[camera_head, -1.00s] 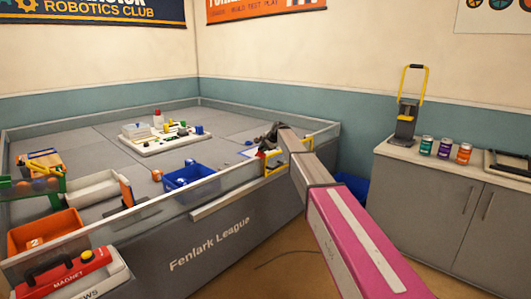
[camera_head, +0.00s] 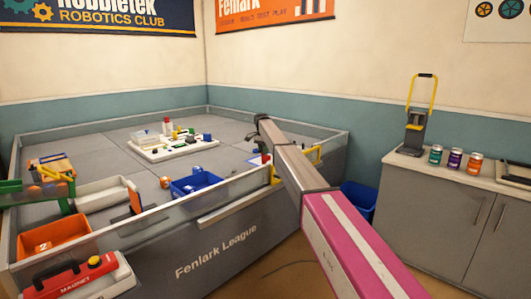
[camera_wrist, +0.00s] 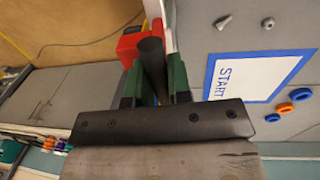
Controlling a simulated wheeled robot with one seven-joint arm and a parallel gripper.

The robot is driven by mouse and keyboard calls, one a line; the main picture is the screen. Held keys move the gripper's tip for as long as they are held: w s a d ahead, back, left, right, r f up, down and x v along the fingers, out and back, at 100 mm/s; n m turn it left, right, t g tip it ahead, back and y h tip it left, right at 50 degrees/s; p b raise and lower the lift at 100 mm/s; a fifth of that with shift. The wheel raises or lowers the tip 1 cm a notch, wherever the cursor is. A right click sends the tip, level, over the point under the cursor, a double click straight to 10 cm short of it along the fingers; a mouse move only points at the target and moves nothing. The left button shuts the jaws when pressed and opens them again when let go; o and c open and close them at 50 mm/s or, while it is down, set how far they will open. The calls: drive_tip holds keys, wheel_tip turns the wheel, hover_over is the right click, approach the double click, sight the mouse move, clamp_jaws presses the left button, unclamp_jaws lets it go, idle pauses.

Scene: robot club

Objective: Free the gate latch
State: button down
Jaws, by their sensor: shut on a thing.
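A red latch part (camera_head: 265,158) shows at the gate's left side. It also appears in the wrist view as a red block (camera_wrist: 129,46) beside the wall. My gripper (camera_wrist: 154,80) has green fingers, shut on a dark upright bar (camera_wrist: 152,60) next to the red block. Whether the bar is joined to the red block I cannot tell. In the head view the fingertips are mostly hidden by my arm.
A white START sheet (camera_wrist: 250,75) lies on the arena floor inside the wall. A blue bin (camera_head: 195,183) stands left along the wall; another blue bin (camera_head: 358,200) is on the floor outside. A grey cabinet (camera_head: 440,205) stands right, holding cans and a yellow-handled tool (camera_head: 418,115).

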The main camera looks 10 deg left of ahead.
drive_tip(key=shift+w+a+f+h, duration=0.1)
drive_tip(key=shift+w+a+h, duration=0.05)
drive_tip(key=shift+a+h, duration=0.15)
drive_tip(key=shift+g, duration=0.3)
drive_tip(key=c, duration=1.1)
unclamp_jaws()
drive_tip(key=shift+f, duration=0.1)
drive_tip(key=shift+r, duration=0.2)
drive_tip(key=r, duration=0.3)
drive_tip(key=w+a+r, duration=0.1)
drive_tip(key=r, duration=0.6)
drive_tip(key=shift+w+a+r, duration=0.15)
drive_tip(key=shift+a, duration=0.15)
